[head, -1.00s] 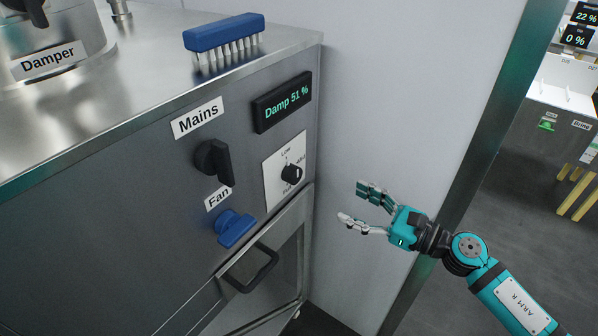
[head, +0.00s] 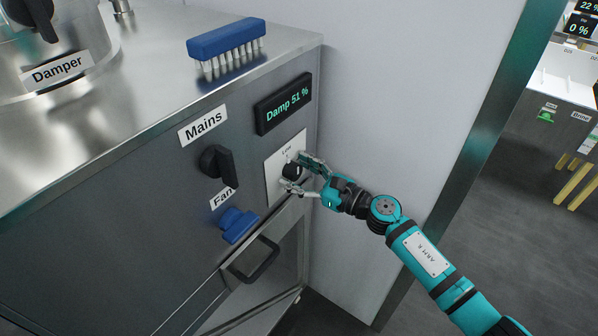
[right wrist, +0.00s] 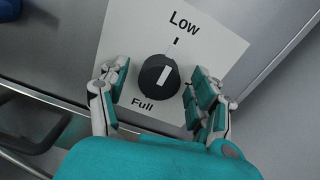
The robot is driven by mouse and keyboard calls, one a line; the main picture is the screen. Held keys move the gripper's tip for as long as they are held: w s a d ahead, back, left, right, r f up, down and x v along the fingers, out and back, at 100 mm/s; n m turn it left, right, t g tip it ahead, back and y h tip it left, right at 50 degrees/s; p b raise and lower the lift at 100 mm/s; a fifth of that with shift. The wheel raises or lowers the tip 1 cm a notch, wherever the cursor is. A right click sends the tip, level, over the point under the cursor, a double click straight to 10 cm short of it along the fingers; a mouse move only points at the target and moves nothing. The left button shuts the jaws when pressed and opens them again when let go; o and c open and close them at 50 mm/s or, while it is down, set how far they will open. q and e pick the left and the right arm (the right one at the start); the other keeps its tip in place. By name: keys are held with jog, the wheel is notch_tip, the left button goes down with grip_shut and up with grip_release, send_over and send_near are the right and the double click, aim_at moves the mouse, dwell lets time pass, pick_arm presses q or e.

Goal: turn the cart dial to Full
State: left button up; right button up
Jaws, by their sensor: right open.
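The dial (head: 291,171) is a small black knob on a white plate on the cart's front, below the "Damp 51 %" display (head: 284,103). In the right wrist view the dial (right wrist: 159,76) carries a white mark slanting up to the right. "Low" is printed above it and "Full" at its lower left. My right gripper (head: 296,172) is open, with its fingers on either side of the dial. In the right wrist view narrow gaps show between the fingers (right wrist: 156,84) and the knob. The right finger covers part of the plate. My left gripper is not in view.
A black Mains knob (head: 217,163) and a blue Fan knob (head: 237,225) sit left of the dial. A handle (head: 252,262) is below. A blue brush (head: 226,41) lies on the steel top. A pale wall stands close on the right.

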jog(key=shift+c, duration=0.5)
jog(key=c, duration=1.1)
